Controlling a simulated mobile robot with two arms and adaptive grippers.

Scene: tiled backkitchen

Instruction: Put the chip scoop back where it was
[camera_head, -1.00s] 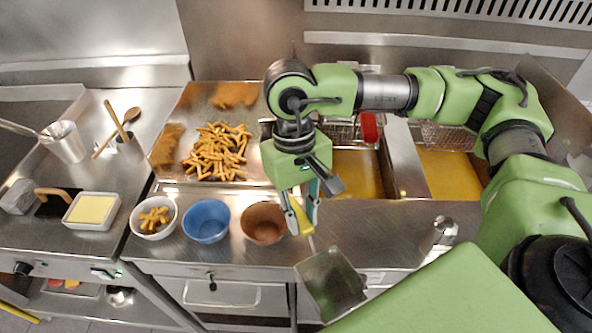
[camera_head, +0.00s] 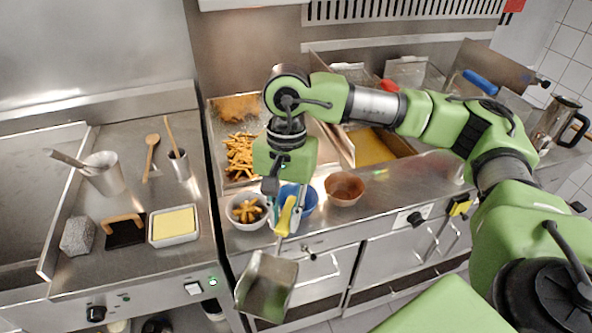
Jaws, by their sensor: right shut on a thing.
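The chip scoop (camera_head: 266,287) has a metal pan and a yellow handle. My right gripper (camera_head: 287,218) is shut on the yellow handle, and the pan hangs below it, in front of the counter's front edge. The gripper covers part of the blue bowl (camera_head: 309,203) behind it. A metal chip tray (camera_head: 215,135) with fries stands behind, partly hidden by my right arm. My left gripper is not in view.
A white bowl (camera_head: 233,219) with fries and an empty brown bowl (camera_head: 344,190) stand on the counter. The left counter holds a metal cup (camera_head: 104,176), a wooden spoon (camera_head: 151,150), a butter dish (camera_head: 173,238) and a grey block (camera_head: 77,237). Bare steel lies right of the brown bowl.

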